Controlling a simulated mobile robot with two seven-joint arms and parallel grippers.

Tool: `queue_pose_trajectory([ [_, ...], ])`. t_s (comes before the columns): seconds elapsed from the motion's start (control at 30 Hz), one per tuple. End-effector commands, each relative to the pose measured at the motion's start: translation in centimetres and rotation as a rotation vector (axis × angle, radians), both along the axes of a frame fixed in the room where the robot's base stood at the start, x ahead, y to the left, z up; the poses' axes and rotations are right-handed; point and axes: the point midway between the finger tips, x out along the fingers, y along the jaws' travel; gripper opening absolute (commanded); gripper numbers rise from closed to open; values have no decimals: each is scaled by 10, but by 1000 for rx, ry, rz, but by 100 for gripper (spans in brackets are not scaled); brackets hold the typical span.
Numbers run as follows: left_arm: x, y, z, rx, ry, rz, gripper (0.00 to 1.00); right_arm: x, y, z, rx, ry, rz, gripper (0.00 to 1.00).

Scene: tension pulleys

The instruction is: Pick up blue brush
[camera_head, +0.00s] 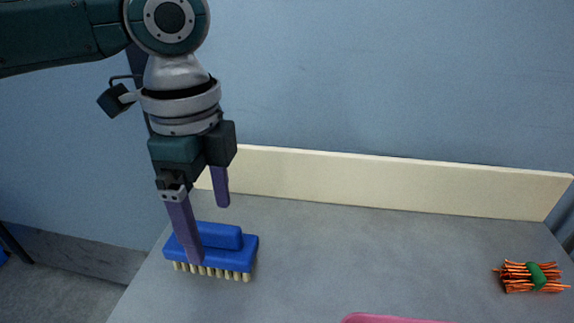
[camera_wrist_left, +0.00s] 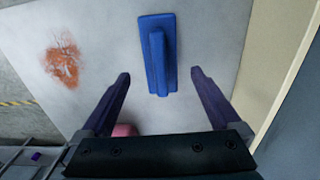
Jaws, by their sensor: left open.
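The blue brush (camera_head: 225,240) lies on the grey table at the left, bristles down, with a raised blue grip along its top. My left gripper (camera_head: 208,233) is open and points down over the brush. One finger crosses in front of the brush and the other is on its far side. In the left wrist view the brush (camera_wrist_left: 157,55) lies ahead of and partly between the open fingers (camera_wrist_left: 161,74), with gaps on both sides. No contact with the brush shows. My right gripper is not in view.
An orange bristly bundle with a green band (camera_head: 534,276) lies at the far right. A pink object (camera_head: 390,319) shows at the bottom edge. A cream board (camera_head: 400,182) runs along the table's back. A reddish patch (camera_wrist_left: 62,65) shows in the wrist view. The table's middle is clear.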

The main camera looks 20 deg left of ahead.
Motion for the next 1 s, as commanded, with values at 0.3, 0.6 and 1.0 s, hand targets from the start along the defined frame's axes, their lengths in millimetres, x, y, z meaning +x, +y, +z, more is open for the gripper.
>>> queue_pose_trajectory([
  [0.3,-4,8,-44,0,1,0,98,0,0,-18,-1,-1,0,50],
  [0.6,-4,8,-56,1,-3,-1,98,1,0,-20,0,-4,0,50],
  [1.0,-4,8,-56,-1,-2,-1,62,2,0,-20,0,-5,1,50],
])
